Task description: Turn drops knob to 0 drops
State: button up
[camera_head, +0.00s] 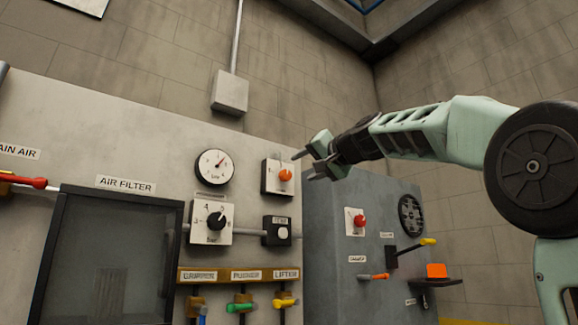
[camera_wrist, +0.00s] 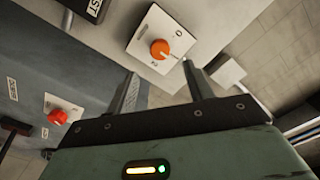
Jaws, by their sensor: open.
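An orange knob (camera_head: 286,175) sits on a square white plate on the light grey panel, close to the panel's right edge. In the wrist view the orange knob (camera_wrist: 160,49) shows a pale pointer line and small marks around it on the plate; no drops label is legible. My gripper (camera_head: 304,166) is open and empty, just right of the knob in the head view. In the wrist view its two fingers (camera_wrist: 160,72) point toward the plate, one on each side of the knob's line, apart from it. Whether they touch the plate cannot be told.
A round gauge (camera_head: 215,167) and a black numbered knob (camera_head: 215,220) are left of the orange knob. A small black-and-white box (camera_head: 281,231) is below it. Coloured levers (camera_head: 241,306) line the bottom. A blue-grey cabinet with a red knob (camera_head: 359,221) stands to the right.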

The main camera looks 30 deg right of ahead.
aim_at(288, 174)
jog(key=w+p, duration=0.3)
jog(key=w, duration=0.4)
jog(key=shift+w+a+r, duration=0.1)
jog(key=shift+w+a, duration=0.05)
jog(key=shift+w+p, duration=0.3)
jog(key=shift+w, duration=0.2)
jog(key=c, duration=1)
